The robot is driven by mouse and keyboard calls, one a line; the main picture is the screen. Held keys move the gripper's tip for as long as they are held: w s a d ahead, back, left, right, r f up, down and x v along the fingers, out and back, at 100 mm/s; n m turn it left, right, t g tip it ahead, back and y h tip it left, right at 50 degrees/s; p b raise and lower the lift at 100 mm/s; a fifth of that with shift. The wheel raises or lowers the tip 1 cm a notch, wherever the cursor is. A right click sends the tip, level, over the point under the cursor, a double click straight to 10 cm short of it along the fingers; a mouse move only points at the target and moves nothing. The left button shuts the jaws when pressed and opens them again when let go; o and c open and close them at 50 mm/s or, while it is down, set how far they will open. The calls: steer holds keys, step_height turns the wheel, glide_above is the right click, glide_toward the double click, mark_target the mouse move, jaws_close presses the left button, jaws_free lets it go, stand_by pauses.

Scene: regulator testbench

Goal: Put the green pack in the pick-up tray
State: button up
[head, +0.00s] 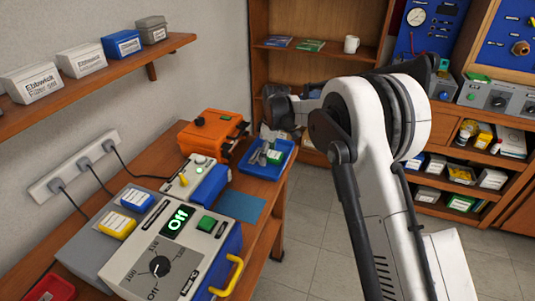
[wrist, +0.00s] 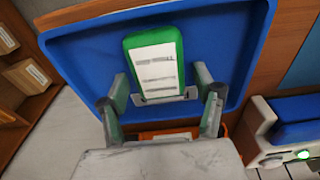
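The green pack (head: 274,157), with a white label, is inside the blue tray (head: 288,160) on the bench in the head view. In the wrist view the green pack (wrist: 154,62) lies label-up against the blue floor of the tray (wrist: 85,50). My gripper (wrist: 161,90) is open, with one finger on each side of the pack's near end and a gap on both sides. In the head view my gripper (head: 260,150) reaches into the tray next to the pack. I cannot tell whether the pack touches the tray floor all over.
An orange case (head: 212,135) stands left of the tray. A blue mat (head: 240,206) and a tester showing "Off" (head: 178,250) are nearer. Blue and yellow packs (head: 137,198) sit on a grey box. A red tray (head: 48,289) is at the lower left. Shelves stand behind.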

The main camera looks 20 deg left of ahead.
mark_target(272, 154)
step_height(272, 154, up, 12)
steer(key=d, duration=0.1)
steer(key=shift+d+r, duration=0.15)
steer(key=shift+d, duration=0.05)
stand_by(0.4)
steer(key=s+d+r+m+t, duration=0.1)
steer(key=s+d+r+m, duration=0.25)
steer(key=d+r, duration=0.4)
steer(key=s+d+r+m+t, duration=0.15)
steer(key=s+d+r, duration=0.3)
steer(key=d, duration=0.55)
steer(key=s+d+r+m+t, duration=0.1)
steer(key=s+d+r+m, duration=0.2)
steer(key=s+d+r, duration=0.35)
steer(key=s+d+f+m+t, duration=0.2)
steer(key=s+d+f+m, duration=0.2)
steer(key=s+d, duration=0.6)
steer(key=s+d+f+m+t+h, duration=0.1)
steer(key=s+d+f+m, duration=0.4)
steer(key=s+d, duration=0.5)
steer(key=s, duration=0.3)
steer(key=shift+s+t, duration=0.3)
steer(key=shift+t, duration=0.05)
